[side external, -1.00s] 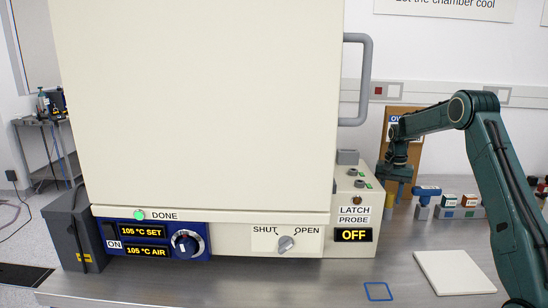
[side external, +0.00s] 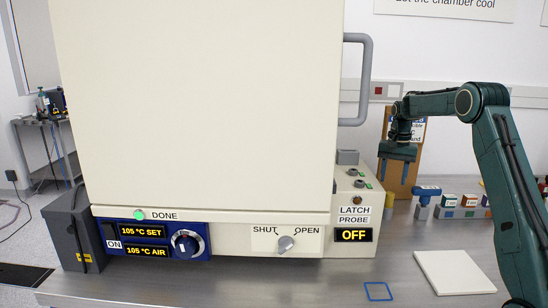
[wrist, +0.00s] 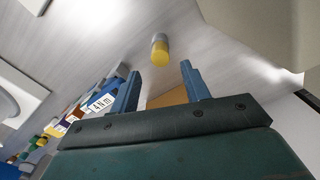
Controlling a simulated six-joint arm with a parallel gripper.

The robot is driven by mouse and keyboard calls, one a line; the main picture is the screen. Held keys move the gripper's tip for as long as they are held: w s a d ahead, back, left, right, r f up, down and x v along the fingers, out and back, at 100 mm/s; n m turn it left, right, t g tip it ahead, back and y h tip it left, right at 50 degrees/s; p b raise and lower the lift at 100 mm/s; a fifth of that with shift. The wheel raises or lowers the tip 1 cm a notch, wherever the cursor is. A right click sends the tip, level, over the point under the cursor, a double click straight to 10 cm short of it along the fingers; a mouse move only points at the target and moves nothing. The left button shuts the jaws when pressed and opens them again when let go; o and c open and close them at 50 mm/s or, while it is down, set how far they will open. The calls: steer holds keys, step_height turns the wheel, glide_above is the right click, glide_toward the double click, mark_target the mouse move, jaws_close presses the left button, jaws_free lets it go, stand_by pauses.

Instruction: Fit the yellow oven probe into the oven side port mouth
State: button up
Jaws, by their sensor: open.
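The yellow oven probe (side external: 389,202) shows as a small yellow piece beside the right face of the oven's control box. In the wrist view the probe (wrist: 160,54) is a short yellow cylinder with a grey part at its far end, just beyond my fingertips. My gripper (side external: 395,180) is open and empty, fingers pointing down, above the probe and apart from it. The open fingers also show in the wrist view (wrist: 160,70), with the probe between their lines. The side port mouth is not clearly visible; I cannot tell whether the probe sits in it.
The large cream oven (side external: 195,110) fills the left, with its grey door handle (side external: 367,80). A blue-handled tool (side external: 426,190) stands right of the probe, before a row of coloured blocks (side external: 463,212).

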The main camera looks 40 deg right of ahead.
step_height(320, 180, up, 7)
stand_by(0.3)
stand_by(0.5)
steer(key=s+a+r+n, duration=0.1)
steer(key=s+a+n, duration=0.1)
steer(key=a, duration=0.5)
steer(key=s+a+r+n, duration=0.1)
steer(key=s+a+r, duration=0.1)
steer(key=a, duration=0.4)
steer(key=s+a+r+n+t, duration=0.1)
steer(key=s+a+r+n, duration=0.1)
steer(key=a, duration=0.5)
steer(key=shift+a+r+n+h, duration=0.1)
steer(key=shift+a+n+h, duration=0.2)
steer(key=s+a+f+n+t, duration=0.2)
steer(key=s+a+n, duration=0.2)
steer(key=s+a, duration=0.4)
steer(key=s+a+f+n+t, duration=0.1)
steer(key=s+a+n, duration=0.3)
steer(key=s+a, duration=0.4)
steer(key=shift+s+f+t, duration=0.35)
steer(key=shift+s+t, duration=0.25)
steer(key=shift+t, duration=0.2)
